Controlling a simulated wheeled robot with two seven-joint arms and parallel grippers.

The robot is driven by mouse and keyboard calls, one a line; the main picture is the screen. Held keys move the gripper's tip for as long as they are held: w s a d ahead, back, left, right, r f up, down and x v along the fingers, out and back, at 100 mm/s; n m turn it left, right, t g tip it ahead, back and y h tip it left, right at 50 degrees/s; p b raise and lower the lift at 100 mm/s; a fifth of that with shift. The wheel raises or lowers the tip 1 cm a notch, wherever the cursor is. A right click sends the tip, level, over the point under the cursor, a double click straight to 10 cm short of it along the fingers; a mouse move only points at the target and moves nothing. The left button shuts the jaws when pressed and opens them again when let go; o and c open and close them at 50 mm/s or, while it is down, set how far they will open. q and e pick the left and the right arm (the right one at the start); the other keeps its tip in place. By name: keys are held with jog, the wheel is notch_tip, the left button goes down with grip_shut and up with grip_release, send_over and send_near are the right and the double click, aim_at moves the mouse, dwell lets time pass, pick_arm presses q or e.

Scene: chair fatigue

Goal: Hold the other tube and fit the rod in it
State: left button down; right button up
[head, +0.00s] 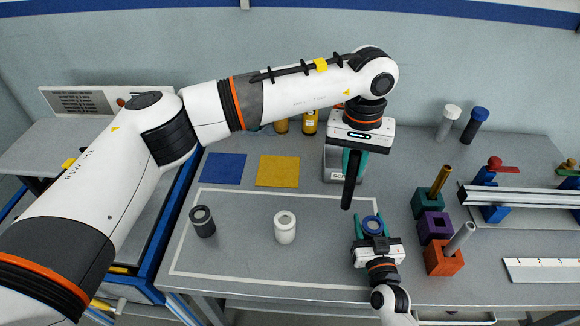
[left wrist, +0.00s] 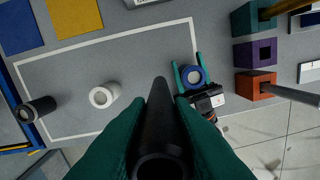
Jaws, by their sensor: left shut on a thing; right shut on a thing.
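My left gripper (head: 354,152) is shut on the upper part of a black rod (head: 349,188), which hangs down nearly upright. In the left wrist view the rod (left wrist: 160,110) points away between the green fingers. My right gripper (head: 371,226) is shut on a blue tube (head: 373,223), its open top facing up; the tube also shows in the left wrist view (left wrist: 194,75). The rod's lower end is above and a little left of the tube, apart from it. A white tube (head: 285,230) and a black tube (head: 203,224) stand upright on the table.
A green block (head: 427,204) with a gold rod, an empty purple block (head: 434,227) and an orange block (head: 444,260) with a grey rod stand at right. Blue (head: 223,168) and yellow (head: 277,171) mats lie behind the tubes. The outlined area has free room.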

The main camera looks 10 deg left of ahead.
pick_arm(q)
jog(key=s+d+f, duration=0.1)
jog(key=d+f, duration=0.2)
jog(key=d, duration=0.4)
jog(key=shift+d+f+m, duration=0.15)
jog(key=shift+d+m, duration=0.15)
jog(key=shift+s+f, duration=0.1)
jog(key=shift+s, duration=0.05)
dwell(1.3)
notch_tip(320, 180, down, 8)
jog(key=c, duration=1.2)
grip_release()
dwell(1.1)
jog(key=shift+r, duration=0.2)
